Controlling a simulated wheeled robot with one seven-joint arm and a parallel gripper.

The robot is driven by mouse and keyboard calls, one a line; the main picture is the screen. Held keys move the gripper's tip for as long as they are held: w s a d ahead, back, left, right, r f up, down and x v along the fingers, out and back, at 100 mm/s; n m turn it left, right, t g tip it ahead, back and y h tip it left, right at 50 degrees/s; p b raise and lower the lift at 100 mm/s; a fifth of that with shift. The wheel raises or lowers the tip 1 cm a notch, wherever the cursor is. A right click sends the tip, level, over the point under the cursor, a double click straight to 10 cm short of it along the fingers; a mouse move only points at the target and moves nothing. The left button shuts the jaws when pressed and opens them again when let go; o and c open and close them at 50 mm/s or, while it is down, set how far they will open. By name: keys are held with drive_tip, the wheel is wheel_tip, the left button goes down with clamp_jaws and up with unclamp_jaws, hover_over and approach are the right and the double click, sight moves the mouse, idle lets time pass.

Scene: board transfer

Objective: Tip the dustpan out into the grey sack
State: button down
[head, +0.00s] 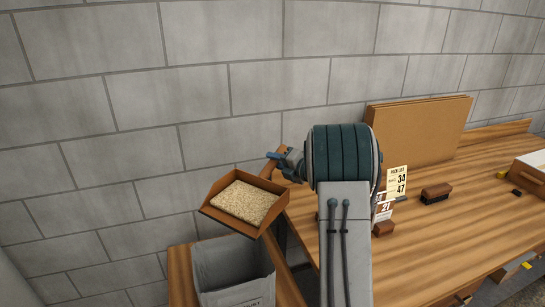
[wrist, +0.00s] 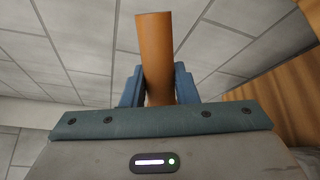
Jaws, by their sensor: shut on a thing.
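The brown dustpan (head: 217,208) holds a layer of pale, grainy material (head: 245,202). It is held in the air left of the table, above the back of the grey sack (head: 233,270), and looks slightly tilted. The sack is open at the top and stands at the bottom of the head view. My gripper (head: 279,158) is up at the pan's back right, partly hidden by my arm. In the wrist view its blue fingers (wrist: 159,88) are shut on the orange-brown handle (wrist: 154,50). The wrist view shows neither the pan's tray nor the sack.
The wooden table (head: 430,240) fills the right side. On it are a cardboard panel (head: 420,130) against the block wall, printed cards (head: 397,182), a brush (head: 436,193) and a white-and-brown box (head: 530,175). Wooden surfaces (head: 180,275) flank the sack.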

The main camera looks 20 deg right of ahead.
drive_tip(key=shift+s+a+r+n, duration=0.3)
drive_tip(key=shift+s+r, duration=0.05)
drive_tip(key=shift+r, duration=0.15)
drive_tip(key=a+r+n+b, duration=0.1)
drive_tip(key=s+a+r+n, duration=0.1)
drive_tip(key=r, duration=0.1)
drive_tip(key=s+a+r+n+t+b, duration=0.1)
drive_tip(key=shift+s+r+b, duration=0.15)
drive_tip(key=shift+s+b, duration=0.1)
drive_tip(key=shift+b, duration=0.05)
drive_tip(key=s+a+r+n+t+b, duration=0.1)
drive_tip(key=s+a+r+n+b, duration=0.2)
drive_tip(key=s+a+n+b, duration=0.1)
drive_tip(key=s+a+r+n+b, duration=0.4)
drive_tip(key=s+a+b, duration=0.2)
drive_tip(key=a+b, duration=0.2)
drive_tip(key=shift+s+a+n+t+y+b, duration=0.15)
drive_tip(key=shift+a+n+t+y+b, duration=0.25)
drive_tip(key=shift+a, duration=0.15)
drive_tip(key=shift+f, duration=0.1)
idle(0.4)
